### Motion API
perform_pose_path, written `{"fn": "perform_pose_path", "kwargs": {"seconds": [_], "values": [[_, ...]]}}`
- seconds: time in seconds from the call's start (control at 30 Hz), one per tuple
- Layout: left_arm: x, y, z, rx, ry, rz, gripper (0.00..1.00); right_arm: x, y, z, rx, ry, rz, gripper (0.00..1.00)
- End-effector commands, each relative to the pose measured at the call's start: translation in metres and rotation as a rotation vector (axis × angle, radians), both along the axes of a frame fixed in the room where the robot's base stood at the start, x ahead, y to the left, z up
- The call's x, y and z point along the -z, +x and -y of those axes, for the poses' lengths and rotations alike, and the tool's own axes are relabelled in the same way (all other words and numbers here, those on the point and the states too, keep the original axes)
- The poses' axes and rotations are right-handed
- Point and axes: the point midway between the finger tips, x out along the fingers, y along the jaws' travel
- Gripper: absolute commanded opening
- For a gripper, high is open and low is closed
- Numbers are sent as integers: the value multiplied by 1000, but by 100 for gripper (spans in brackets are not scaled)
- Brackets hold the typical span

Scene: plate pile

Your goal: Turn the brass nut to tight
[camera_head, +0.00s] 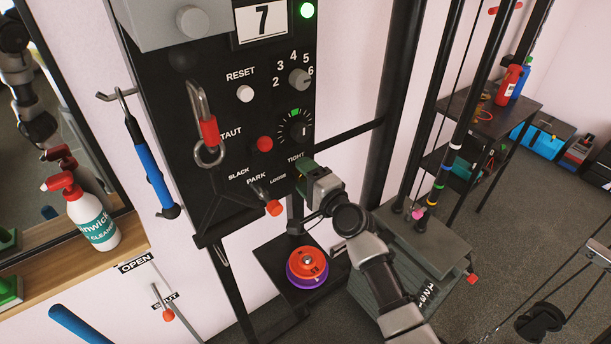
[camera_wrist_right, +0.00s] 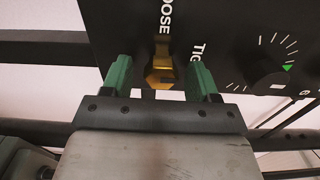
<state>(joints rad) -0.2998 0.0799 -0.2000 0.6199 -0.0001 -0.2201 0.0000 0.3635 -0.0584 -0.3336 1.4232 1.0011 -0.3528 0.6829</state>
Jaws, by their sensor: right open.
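The brass nut (camera_wrist_right: 162,72) sits on the black panel (camera_wrist_right: 118,22), seen in the right wrist view between the "LOOSE" and "TIGHT" lettering. My right gripper (camera_wrist_right: 161,76) is open, one green finger on each side of the nut, with a gap visible on both sides. I cannot tell how far the fingertips reach past the nut. In the head view my right gripper (camera_head: 303,173) is at the panel's lower right edge, by the "TIGHT" label, and hides the nut. My left gripper is not in view.
The panel also carries a dial (camera_head: 294,130), a red knob (camera_head: 265,144), a hanging carabiner (camera_head: 203,115) and an orange-tipped lever (camera_head: 273,207). Below is a small shelf with an orange and purple round item (camera_head: 307,267). Black posts stand right of the panel.

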Motion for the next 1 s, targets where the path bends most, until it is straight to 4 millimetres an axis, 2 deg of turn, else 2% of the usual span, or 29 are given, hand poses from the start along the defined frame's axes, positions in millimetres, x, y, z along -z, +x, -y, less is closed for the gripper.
{"fn": "perform_pose_path", "kwargs": {"seconds": [0.23,0.7,1.0], "values": [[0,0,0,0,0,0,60,0,-6,5,1,1,1,60],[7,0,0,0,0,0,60,2,-73,54,1,-1,0,60],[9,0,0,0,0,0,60,0,-88,64,0,-1,-1,60]]}}
